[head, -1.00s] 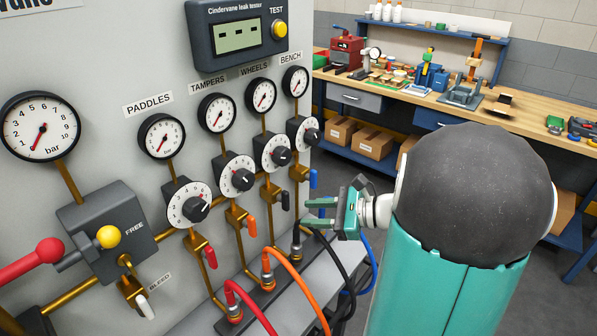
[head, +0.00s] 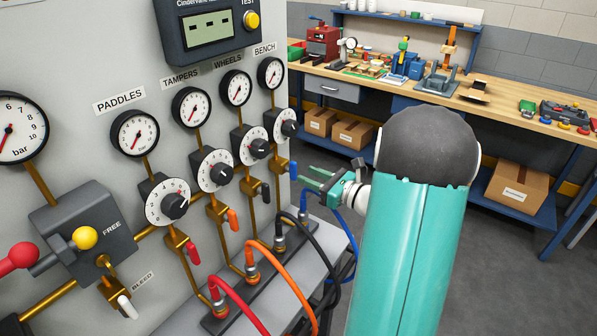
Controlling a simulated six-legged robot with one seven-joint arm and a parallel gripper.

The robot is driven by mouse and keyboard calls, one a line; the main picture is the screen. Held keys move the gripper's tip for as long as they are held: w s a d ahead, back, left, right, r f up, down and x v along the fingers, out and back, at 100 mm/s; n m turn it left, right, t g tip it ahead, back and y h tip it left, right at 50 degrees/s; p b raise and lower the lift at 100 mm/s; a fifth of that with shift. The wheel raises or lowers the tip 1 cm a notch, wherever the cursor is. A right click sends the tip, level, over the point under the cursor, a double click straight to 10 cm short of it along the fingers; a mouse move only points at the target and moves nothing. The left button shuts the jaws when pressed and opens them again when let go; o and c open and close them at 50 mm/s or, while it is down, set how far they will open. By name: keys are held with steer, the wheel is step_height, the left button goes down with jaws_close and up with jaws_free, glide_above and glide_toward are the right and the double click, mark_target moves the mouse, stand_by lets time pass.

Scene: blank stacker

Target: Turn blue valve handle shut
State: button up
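The blue valve handle (head: 293,170) is on the brass pipe under the BENCH regulator, at the right edge of the grey panel. It points roughly up and down, along the pipe. My gripper (head: 308,179) is just right of it and slightly lower in the picture, its green fingers pointing left toward the panel. The fingers are apart with nothing between them. The fingertips look close to the handle, but I cannot tell whether they touch it.
Red (head: 192,252), orange (head: 233,219) and black (head: 265,191) valve handles sit in a row to the left. Red, orange, black and blue hoses (head: 343,262) curve below. A workbench (head: 500,112) stands behind. Grey floor shows at the right.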

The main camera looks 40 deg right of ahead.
mark_target(296, 170)
steer(key=x, duration=0.4)
steer(key=shift+w+a, duration=0.15)
steer(key=shift+w, duration=0.1)
jaws_close()
